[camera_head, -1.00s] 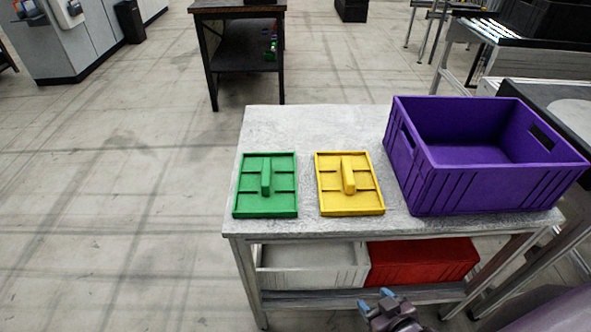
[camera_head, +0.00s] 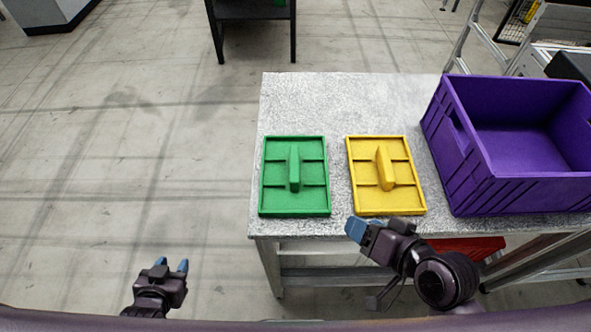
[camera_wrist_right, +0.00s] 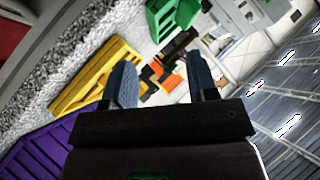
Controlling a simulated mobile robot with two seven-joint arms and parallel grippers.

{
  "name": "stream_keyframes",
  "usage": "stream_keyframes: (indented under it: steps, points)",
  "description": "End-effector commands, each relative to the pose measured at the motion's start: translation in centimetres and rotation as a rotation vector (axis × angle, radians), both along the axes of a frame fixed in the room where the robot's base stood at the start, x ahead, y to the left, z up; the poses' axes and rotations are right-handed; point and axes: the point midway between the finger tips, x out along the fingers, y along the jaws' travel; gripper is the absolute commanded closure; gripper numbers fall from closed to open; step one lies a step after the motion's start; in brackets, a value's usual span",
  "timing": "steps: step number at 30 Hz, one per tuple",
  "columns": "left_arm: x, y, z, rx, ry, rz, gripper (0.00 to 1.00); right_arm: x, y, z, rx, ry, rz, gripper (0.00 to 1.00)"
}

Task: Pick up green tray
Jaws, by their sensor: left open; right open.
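The green tray (camera_head: 310,180) lies flat on the left part of the grey table top, with an upright handle along its middle. It also shows at the top of the right wrist view (camera_wrist_right: 172,18). My right gripper (camera_head: 356,228) is at the table's front edge, just in front of the yellow tray and to the right of the green tray. Its two blue fingers (camera_wrist_right: 160,82) are apart with nothing between them. My left gripper (camera_head: 172,265) is open and empty, over the floor to the left of the table and well short of the green tray.
The yellow tray (camera_head: 405,197) lies just right of the green one with a narrow gap. A purple crate (camera_head: 480,175) stands on the table's right. The table (camera_head: 340,95) is bare behind the trays. A red crate (camera_head: 470,248) sits on the shelf below.

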Motion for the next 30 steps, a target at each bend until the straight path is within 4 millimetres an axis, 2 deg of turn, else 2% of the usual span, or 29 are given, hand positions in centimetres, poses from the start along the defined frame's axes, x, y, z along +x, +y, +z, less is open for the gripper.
stream_keyframes:
  steps: [3,11,15,19,24,26,30]
  points:
    - [-0.4,0.0,-0.2,-0.001,0.008,0.003,0.57,0.8,2.2,2.0,0.147,-0.043,0.0,0.47]
    - [-0.7,0.1,-0.2,-0.001,0.012,0.004,0.57,2.8,6.2,6.6,0.558,-0.126,-0.046,0.47]
    - [-0.4,0.0,0.1,-0.001,0.004,0.002,0.57,4.1,7.9,9.9,0.9,-0.137,-0.111,0.47]
    - [-0.1,0.0,0.3,-0.001,-0.002,0.002,0.57,5.3,8.7,12.2,1.246,-0.093,-0.208,0.47]
    - [0.2,-0.1,0.5,-0.001,-0.008,0.0,0.57,7.0,8.8,12.8,1.655,0.035,-0.395,0.47]
    - [0.2,-0.1,0.5,-0.001,-0.009,0.0,0.57,7.5,8.9,12.3,1.781,0.099,-0.48,0.47]
    - [0.3,-0.1,0.6,-0.001,-0.01,0.0,0.57,8.4,9.6,9.8,2.022,0.267,-0.718,0.47]
